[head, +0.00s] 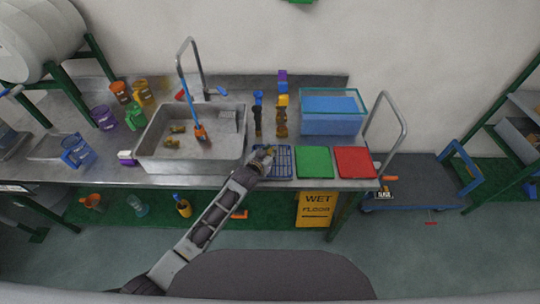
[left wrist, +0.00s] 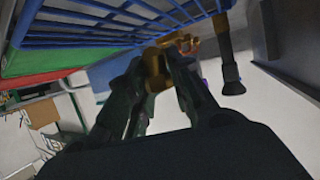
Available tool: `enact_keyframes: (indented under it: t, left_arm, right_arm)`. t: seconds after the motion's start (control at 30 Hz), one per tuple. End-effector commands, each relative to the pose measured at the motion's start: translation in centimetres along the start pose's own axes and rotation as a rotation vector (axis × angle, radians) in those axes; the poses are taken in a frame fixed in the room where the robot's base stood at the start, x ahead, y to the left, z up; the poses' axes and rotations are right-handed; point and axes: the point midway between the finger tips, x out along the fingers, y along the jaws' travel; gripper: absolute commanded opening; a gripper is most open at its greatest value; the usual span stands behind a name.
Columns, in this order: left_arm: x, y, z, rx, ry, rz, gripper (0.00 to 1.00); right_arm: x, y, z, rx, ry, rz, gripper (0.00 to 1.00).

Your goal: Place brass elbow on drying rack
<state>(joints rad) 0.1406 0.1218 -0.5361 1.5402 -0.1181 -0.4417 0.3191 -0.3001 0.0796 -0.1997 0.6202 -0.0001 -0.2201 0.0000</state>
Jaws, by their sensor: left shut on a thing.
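The blue wire drying rack (head: 283,164) lies on the steel counter, right of the sink. It also fills the top of the left wrist view (left wrist: 100,35). My left gripper (head: 264,154) is at the rack's left edge. In the left wrist view, its fingers are shut on the brass elbow (left wrist: 155,68), which shows between the fingertips close to the rack's wires. I cannot tell whether the elbow touches the rack. In the head view the elbow is small and mostly hidden by the gripper. My right gripper is in neither view.
The sink (head: 190,157) with brass-coloured pieces (head: 178,129) inside stands left of my gripper. A green mat (head: 314,162) and a red mat (head: 354,161) lie right of the rack. Dark upright tools (head: 281,125) and a blue water tank (head: 332,112) stand behind.

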Motion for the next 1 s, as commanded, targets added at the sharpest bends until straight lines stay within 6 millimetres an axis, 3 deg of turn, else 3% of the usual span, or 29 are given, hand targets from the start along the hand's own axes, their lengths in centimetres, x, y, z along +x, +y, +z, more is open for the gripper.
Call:
enact_keyframes:
  t: [0.2,0.7,0.73,0.87,1.0]
  left_arm:
    - [0.7,0.0,1.6,-0.001,0.001,0.001,0.0]
    - [0.9,0.0,2.0,0.0,0.001,0.001,0.0]
    - [0.8,0.0,2.0,0.0,0.0,0.0,0.26]
    - [0.8,0.0,2.0,0.0,0.0,0.0,0.42]
    - [0.8,0.0,2.0,0.0,0.0,0.0,0.43]
  right_arm:
    - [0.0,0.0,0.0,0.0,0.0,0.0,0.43]
    - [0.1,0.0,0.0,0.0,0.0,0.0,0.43]
    - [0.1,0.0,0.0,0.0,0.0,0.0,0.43]
    - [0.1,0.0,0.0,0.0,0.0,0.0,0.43]
    - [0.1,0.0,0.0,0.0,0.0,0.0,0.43]
